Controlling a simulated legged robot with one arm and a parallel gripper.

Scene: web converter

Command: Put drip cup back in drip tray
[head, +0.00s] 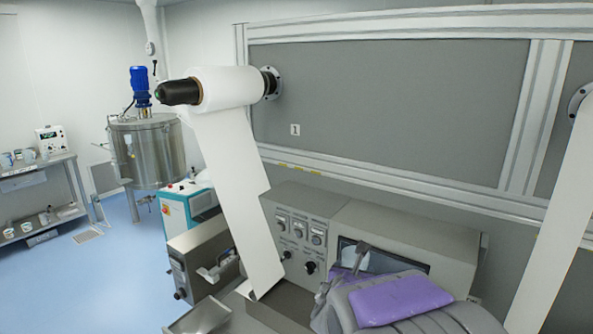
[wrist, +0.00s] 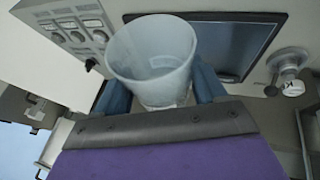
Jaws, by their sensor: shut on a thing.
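A translucent whitish cup (wrist: 152,50), the drip cup, is held in my gripper (wrist: 158,88) in the wrist view. The blue fingers are shut on it from both sides, and its open mouth shows. In the head view, a pale shape (head: 355,259) beyond my grey and purple arm appears to be the cup, in front of a dark-framed screen. My arm hides most of the gripper there. A shallow metal tray (head: 200,317) shows at the bottom edge; I cannot tell whether it is the drip tray.
A control panel with dials (head: 305,229) stands left of the screen (wrist: 225,45). A white web (head: 235,190) hangs from a roll (head: 228,88) left of my arm. A steel tank (head: 148,150) and a shelf (head: 42,195) stand far left, with open blue floor nearby.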

